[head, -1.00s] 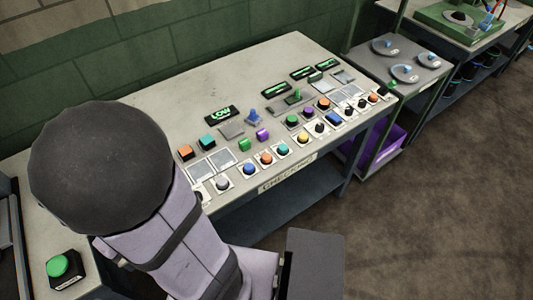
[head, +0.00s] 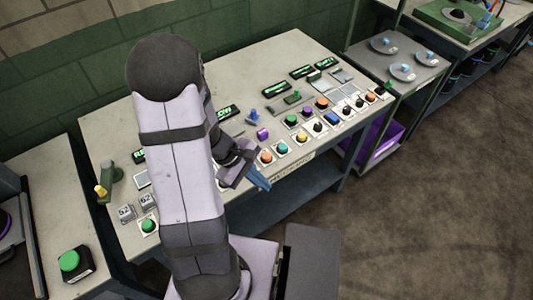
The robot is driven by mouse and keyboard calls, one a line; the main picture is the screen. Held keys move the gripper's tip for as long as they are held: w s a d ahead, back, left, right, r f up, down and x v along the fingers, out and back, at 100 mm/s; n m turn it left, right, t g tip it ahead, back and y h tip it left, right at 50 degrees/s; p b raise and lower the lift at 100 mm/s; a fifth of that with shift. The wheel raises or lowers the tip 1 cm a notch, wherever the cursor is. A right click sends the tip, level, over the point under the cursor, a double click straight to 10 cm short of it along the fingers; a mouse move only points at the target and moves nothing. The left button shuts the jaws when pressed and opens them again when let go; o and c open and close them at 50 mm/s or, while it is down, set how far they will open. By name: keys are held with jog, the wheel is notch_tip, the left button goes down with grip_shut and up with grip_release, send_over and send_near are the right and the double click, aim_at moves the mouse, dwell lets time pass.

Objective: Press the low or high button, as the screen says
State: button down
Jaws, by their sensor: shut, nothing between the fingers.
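A screen (head: 229,112) with green letters is partly behind my arm; its word cannot be read in full now, but the earlier frame showed LOW on a screen there. My gripper (head: 262,182) is shut and empty, with blue fingertips pointing down by the table's front edge. An orange button (head: 266,158) is just behind and right of it, with a teal button (head: 283,148) and a yellow button (head: 302,138) further right. A purple button (head: 263,134) stands behind them. No low or high marking is readable on any button. My arm hides the panel's left-middle part.
A blue lever (head: 253,117) and a green lever (head: 296,97) stand up among the controls. A green button (head: 148,226), numbered tiles (head: 127,212) and a yellow-tipped lever (head: 101,190) are at the left. Another green button (head: 69,261) stands front left.

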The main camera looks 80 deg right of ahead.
jog(key=w+d+r+n+h, duration=0.1)
jog(key=d+r+n+h, duration=0.1)
jog(key=d, duration=0.5)
jog(key=w+d+r+n+h, duration=0.1)
jog(key=d+n+h, duration=0.3)
jog(key=d, duration=0.4)
jog(key=shift+w+r+n+h, duration=0.25)
jog(key=shift+r+n+h, duration=0.05)
jog(key=shift+r, duration=0.55)
jog(key=shift+f, duration=0.1)
jog(key=b, duration=0.5)
send_over(264, 157)
notch_tip(264, 157, down, 7)
jog(key=shift+f, duration=0.1)
jog(key=shift+f+b, duration=0.75)
jog(key=shift+b, duration=0.25)
jog(key=shift+f+b, duration=0.8)
jog(key=shift+b, duration=0.45)
dwell(0.7)
jog(key=shift+r, duration=0.15)
jog(key=shift+r+p, duration=0.5)
jog(key=shift+r, duration=0.2)
